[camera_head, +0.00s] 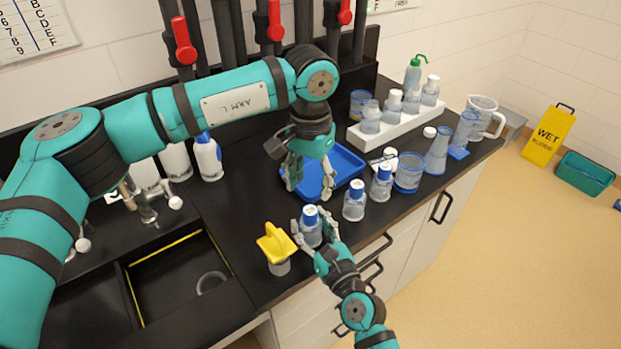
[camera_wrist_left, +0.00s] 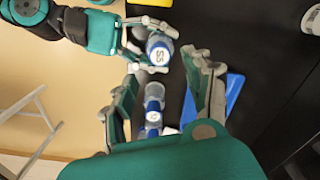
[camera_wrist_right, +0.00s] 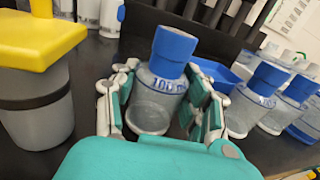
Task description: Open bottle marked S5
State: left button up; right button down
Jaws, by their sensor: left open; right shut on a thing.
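A clear bottle with a blue cap (camera_head: 311,236) stands upright at the counter's front. Its cap in the left wrist view (camera_wrist_left: 159,53) carries a rotated mark with an S and a digit that I cannot read surely. My right gripper (camera_head: 315,226) is shut around this bottle's body, with fingers on both sides in the right wrist view (camera_wrist_right: 160,105); the cap is free. My left gripper (camera_head: 309,188) is open and empty above and behind the bottle, over the blue tray's (camera_head: 348,176) near left part. Similar blue-capped bottles (camera_head: 354,201) and (camera_head: 381,182) stand to the right.
A yellow-topped grey container (camera_head: 277,250) stands close left of the held bottle. A sink (camera_head: 180,275) lies further left. A white rack (camera_head: 395,128) with several bottles, a beaker (camera_head: 409,172) and a flask (camera_head: 437,150) stand to the right. Red-handled taps (camera_head: 183,40) line the back.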

aim_at(310, 210)
pick_arm(q)
notch_tip(310, 210, down, 8)
jog(key=shift+r, duration=0.25)
